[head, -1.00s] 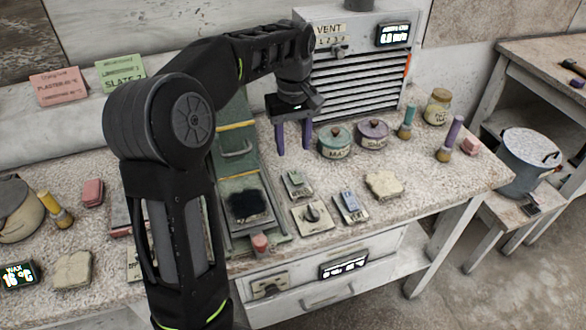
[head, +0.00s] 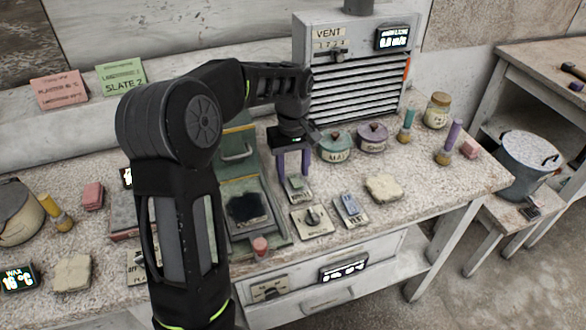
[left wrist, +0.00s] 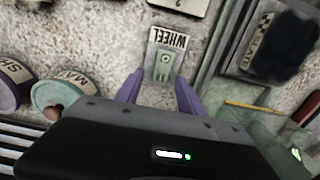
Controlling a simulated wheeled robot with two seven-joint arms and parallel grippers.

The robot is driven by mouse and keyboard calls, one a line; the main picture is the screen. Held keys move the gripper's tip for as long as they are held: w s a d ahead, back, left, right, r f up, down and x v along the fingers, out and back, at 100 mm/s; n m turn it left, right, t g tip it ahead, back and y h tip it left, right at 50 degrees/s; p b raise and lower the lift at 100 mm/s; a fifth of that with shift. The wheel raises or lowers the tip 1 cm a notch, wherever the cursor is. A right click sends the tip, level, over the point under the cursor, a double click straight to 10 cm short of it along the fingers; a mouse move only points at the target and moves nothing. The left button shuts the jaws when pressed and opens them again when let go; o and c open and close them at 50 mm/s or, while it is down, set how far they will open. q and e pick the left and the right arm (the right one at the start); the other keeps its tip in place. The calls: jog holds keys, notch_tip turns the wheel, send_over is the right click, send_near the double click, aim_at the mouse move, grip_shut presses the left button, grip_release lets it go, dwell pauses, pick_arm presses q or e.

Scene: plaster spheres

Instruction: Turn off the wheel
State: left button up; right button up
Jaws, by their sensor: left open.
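The wheel switch (head: 298,190) is a small plate with a greenish rocker on the bench, partly hidden by my left gripper in the head view. In the left wrist view the switch (left wrist: 163,66) shows its WHEEL label and a round mark on the rocker. My left gripper (head: 293,172) is open and empty, with its purple fingers pointing down just above and behind the switch. In the left wrist view the switch lies just beyond the gap between the fingertips (left wrist: 159,82). I cannot tell whether a fingertip touches it. My right gripper is not in view.
A knob plate (head: 313,219) and a blue switch plate (head: 350,208) lie close by. Green (head: 335,147) and purple (head: 372,136) lidded pots stand behind, before the vent box (head: 355,85). A green-framed station with a dark pad (head: 245,208) is left.

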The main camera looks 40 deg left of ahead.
pick_arm(q)
jog(key=shift+f, duration=0.15)
jog(key=shift+c, duration=0.4)
grip_shut()
